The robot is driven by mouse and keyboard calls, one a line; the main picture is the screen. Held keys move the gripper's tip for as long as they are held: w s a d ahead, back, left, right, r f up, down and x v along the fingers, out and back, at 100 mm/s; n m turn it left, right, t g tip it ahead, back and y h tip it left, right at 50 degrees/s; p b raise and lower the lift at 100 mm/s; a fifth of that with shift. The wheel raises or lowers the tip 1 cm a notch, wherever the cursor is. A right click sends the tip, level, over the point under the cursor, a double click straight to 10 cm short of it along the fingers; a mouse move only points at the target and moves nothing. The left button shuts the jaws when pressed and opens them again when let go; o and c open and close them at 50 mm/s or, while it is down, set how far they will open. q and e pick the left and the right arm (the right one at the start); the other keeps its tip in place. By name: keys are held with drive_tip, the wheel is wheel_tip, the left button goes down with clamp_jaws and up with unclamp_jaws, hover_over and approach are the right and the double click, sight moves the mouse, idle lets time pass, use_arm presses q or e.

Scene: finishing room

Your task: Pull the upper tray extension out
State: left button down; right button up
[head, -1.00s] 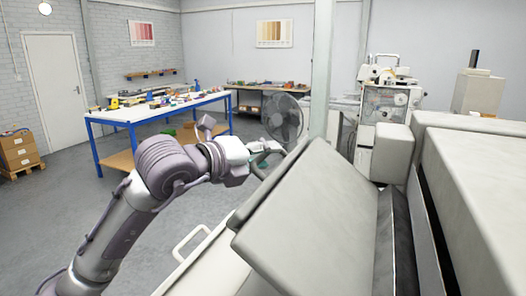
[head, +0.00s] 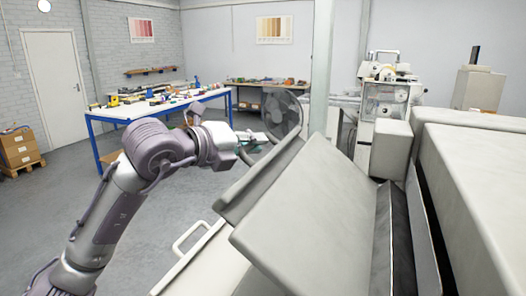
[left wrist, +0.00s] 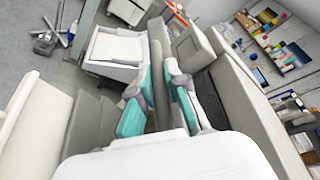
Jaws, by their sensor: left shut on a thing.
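The upper tray (head: 310,215) is a light grey panel sloping up on the machine's near side. Its extension (head: 252,188) is a darker grey slab showing along the tray's upper left edge. My left gripper (head: 262,138) is at the far end of the extension in the head view. In the left wrist view its teal-padded fingers (left wrist: 160,105) stand on either side of a grey edge (left wrist: 158,70), which I take for the extension, and are shut on it. The exact contact is partly hidden. My right gripper is in neither view.
The large machine body (head: 480,190) fills the right. A lower pale tray with a white loop handle (head: 190,238) lies below the extension. A black fan (head: 283,115) and a pillar (head: 325,70) stand behind. A blue-legged workbench (head: 150,108) is farther back.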

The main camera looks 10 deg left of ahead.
use_arm(q)
drive_tip(key=w+a+r+p, duration=0.1)
drive_tip(key=a+r, duration=0.5)
drive_tip(key=a, duration=0.2)
drive_tip(key=shift+w+a+r, duration=0.3)
drive_tip(key=shift+a+r, duration=0.05)
drive_tip(key=shift+r, duration=0.05)
drive_tip(key=c, duration=1.2)
unclamp_jaws()
drive_tip(key=shift+a+f, duration=0.1)
drive_tip(key=shift+a, duration=0.05)
drive_tip(key=v, duration=1.2)
drive_tip(key=shift+f, duration=0.1)
drive_tip(key=shift+w, duration=0.1)
